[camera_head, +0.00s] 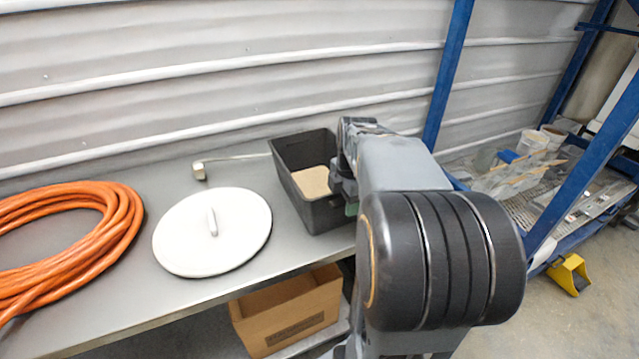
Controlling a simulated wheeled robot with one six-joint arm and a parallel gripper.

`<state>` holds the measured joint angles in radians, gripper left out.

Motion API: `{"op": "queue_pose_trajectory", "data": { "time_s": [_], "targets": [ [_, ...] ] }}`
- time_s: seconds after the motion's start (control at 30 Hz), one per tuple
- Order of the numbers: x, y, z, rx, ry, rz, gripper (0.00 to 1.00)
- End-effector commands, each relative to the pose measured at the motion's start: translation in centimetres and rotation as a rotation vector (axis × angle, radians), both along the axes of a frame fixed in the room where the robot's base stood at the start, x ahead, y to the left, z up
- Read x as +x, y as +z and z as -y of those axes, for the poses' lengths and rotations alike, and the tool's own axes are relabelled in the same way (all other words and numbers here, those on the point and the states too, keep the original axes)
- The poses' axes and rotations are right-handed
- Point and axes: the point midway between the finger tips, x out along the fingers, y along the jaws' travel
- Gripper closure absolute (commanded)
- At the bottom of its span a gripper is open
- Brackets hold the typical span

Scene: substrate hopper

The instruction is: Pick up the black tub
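The black tub (322,214) stands upright on the grey metal bench (232,284), near the bench's right end. It is a rectangular open box with tan granular material (313,181) inside. My gripper (347,195) is at the tub's right side, close to its rim. My arm comes in from the lower right and hides the tub's right part. The fingers are mostly hidden by the arm, so I cannot tell whether they touch the tub or are open or shut.
A white round lid (190,240) with a handle lies left of the tub. An orange hose coil (118,235) lies farther left. A small metal piece with a rod (199,171) lies behind. A cardboard box (290,312) sits below. A blue-framed rack (447,75) stands right.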

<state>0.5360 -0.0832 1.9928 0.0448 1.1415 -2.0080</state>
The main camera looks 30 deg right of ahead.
Motion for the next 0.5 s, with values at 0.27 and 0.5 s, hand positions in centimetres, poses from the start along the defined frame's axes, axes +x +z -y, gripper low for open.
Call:
{"op": "queue_pose_trajectory", "data": {
  "time_s": [0.27, 0.5],
  "targets": [
    [0.01, 0.03, 0.01, 0.0, 0.0, 0.0, 0.7],
    [0.01, 0.03, 0.01, 0.0, 0.0, 0.0, 0.93]
  ]
}}
